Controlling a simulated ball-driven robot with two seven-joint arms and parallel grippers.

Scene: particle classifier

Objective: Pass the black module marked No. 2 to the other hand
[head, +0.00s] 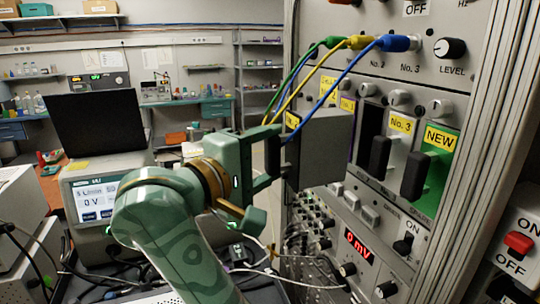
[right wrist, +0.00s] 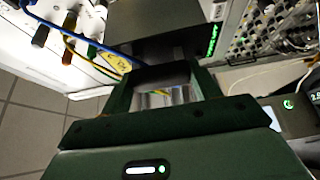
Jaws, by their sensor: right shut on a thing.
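My right gripper (head: 272,157) is shut on the dark handle of a box-shaped module (head: 323,150) and holds it out in front of the rack. The module's side looks grey, and a yellow label on its front edge is mostly hidden. In the right wrist view the fingers (right wrist: 163,85) close around the handle, and the black module (right wrist: 165,38) extends beyond them. My left gripper is not in view.
The rack (head: 475,85) stands at right with modules No. 3 (head: 400,125) and NEW (head: 438,140) seated. Green, yellow and blue cables (head: 330,85) hang close above the held module. A laptop (head: 98,122) sits on an instrument (head: 130,160) at left. Loose wires lie below.

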